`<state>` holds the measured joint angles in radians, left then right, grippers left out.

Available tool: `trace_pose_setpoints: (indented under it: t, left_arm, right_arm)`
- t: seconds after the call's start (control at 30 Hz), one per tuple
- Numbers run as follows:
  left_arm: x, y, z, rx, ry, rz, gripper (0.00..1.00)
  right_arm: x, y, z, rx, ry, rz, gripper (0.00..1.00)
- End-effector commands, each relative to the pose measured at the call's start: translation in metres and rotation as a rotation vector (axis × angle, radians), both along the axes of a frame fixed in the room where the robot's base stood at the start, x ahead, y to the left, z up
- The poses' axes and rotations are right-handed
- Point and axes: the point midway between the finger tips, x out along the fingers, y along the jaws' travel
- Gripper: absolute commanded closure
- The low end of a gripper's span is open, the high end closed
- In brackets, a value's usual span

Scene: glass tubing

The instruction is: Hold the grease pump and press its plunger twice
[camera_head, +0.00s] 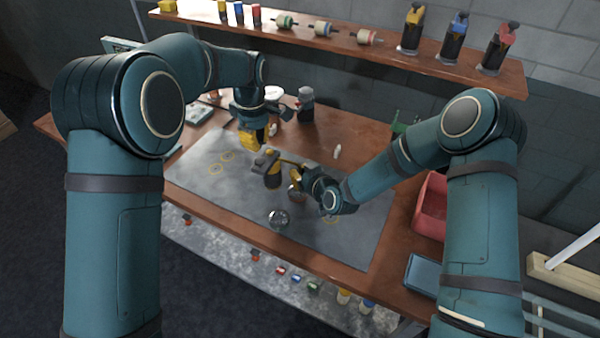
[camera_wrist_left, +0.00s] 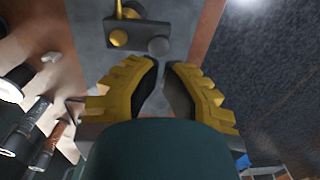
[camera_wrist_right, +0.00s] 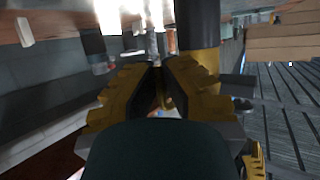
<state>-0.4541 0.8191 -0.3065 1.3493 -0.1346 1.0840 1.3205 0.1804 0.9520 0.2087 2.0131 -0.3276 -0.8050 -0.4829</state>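The grease pump appears to be the dark-topped body with a yellow lower part (camera_head: 271,180) on the grey mat. In the left wrist view, a grey block with a yellow knob (camera_wrist_left: 138,36) looks like its top, beyond my left fingertips. My left gripper (camera_head: 254,139) is above and behind the pump, its fingers nearly together and nothing seen between them. My right gripper (camera_head: 297,180) is low beside the pump's right side. In the right wrist view, a dark cylinder with a yellow band (camera_wrist_right: 198,32) stands behind one finger. Whether my right fingers grip anything is unclear.
The mat (camera_head: 350,225) is mostly clear at front right. A clear glass piece (camera_head: 278,217) lies near its front edge. A grey-capped jar (camera_head: 306,103) stands at the back. A red bin (camera_head: 431,206) is at right. A shelf (camera_head: 385,51) holds colour-topped bottles.

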Motion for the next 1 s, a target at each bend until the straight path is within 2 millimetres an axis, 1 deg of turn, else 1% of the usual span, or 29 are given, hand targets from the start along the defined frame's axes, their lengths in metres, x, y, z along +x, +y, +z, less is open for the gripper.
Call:
trace_pose_setpoints:
  t: [0.03, 0.1, 0.3, 0.57, 0.6, 0.63, 1.0]
  left_arm:
    - [0.0, 0.0, -0.006, 0.001, 0.002, 0.0, 1.0]
    - [0.0, 0.0, -0.011, 0.0, 0.0, 0.0, 1.0]
    - [0.0, 0.0, -0.021, -0.001, -0.001, 0.0, 1.0]
    - [0.0, 0.0, -0.022, -0.001, -0.001, 0.0, 1.0]
    - [0.0, 0.0, -0.022, -0.001, 0.0, 0.0, 0.98]
    - [0.0, 0.0, -0.021, -0.001, 0.0, 0.0, 1.0]
    - [0.0, 0.0, -0.021, -0.001, 0.0, 0.0, 1.0]
  right_arm:
    - [-0.001, 0.0, -0.002, -0.001, 0.004, 0.0, 1.0]
    - [-0.001, 0.0, -0.002, -0.001, 0.004, 0.0, 1.0]
    - [-0.001, 0.0, -0.002, -0.002, 0.005, 0.0, 1.0]
    - [-0.001, 0.0, -0.002, -0.002, 0.005, 0.0, 1.0]
    - [-0.001, 0.0, -0.002, -0.001, 0.005, 0.001, 1.0]
    - [-0.001, 0.0, -0.002, -0.001, 0.005, 0.001, 1.0]
    - [-0.001, 0.0, -0.002, -0.002, 0.005, 0.0, 1.0]
